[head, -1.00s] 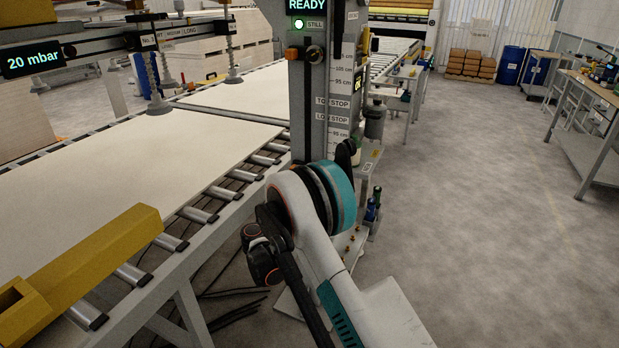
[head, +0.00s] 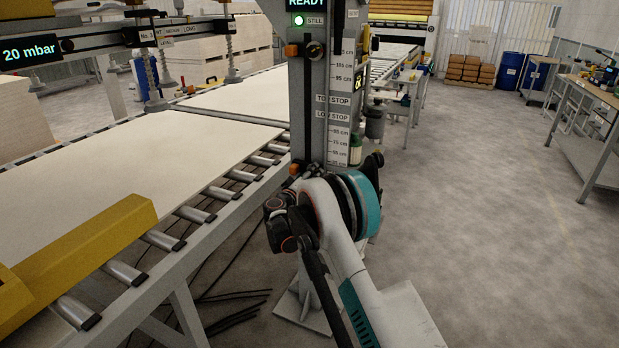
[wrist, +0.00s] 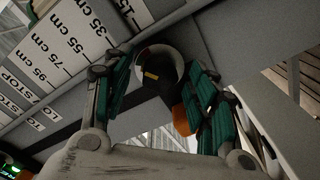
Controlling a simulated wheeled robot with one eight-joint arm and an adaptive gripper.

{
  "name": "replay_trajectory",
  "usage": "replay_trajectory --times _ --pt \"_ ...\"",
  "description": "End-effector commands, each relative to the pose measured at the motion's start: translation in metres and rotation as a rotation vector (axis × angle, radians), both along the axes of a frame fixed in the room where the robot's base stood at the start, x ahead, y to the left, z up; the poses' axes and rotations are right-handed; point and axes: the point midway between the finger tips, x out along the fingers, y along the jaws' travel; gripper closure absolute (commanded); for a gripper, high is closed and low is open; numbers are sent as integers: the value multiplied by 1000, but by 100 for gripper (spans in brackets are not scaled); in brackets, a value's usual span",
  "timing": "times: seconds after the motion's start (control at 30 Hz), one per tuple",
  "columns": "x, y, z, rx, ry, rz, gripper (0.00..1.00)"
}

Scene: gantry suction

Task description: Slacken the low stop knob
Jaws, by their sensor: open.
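The low stop knob (wrist: 156,82) is a dark round knob with a small yellow mark, seen in the wrist view against the grey column. An orange piece (wrist: 187,117) shows beside it. My gripper (wrist: 158,68) is open, with its teal-padded fingers on either side of the knob; I cannot tell whether either pad touches it. In the head view the low stop knob (head: 314,168) shows just above my arm, low on the column, with its orange piece (head: 296,169) to the left. My gripper's fingers are hidden there behind my arm.
The grey column (head: 308,95) carries a scale and stop labels. An upper knob (head: 315,50) sits higher, beside another orange piece (head: 291,51). A roller conveyor (head: 205,192) with pale boards and a yellow beam (head: 80,255) runs on the left.

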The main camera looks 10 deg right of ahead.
Motion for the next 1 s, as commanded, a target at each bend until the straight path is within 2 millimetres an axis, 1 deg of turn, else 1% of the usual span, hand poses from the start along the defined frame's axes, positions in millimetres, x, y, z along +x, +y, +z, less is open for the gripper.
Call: replay_trajectory --times 0.07,0.1,0.17,0.2,0.27,0.5,0.67,1.0 --pt "0 0 0 0 0 0 47" --pt "0 0 0 0 0 0 56" --pt "0 0 0 0 0 0 70" --pt "0 0 0 0 0 0 79" --pt "0 0 0 0 0 0 92" --pt "0 0 0 -6 4 0 92" --pt "0 0 0 -40 29 0 92" --pt "0 0 0 -223 162 0 92"
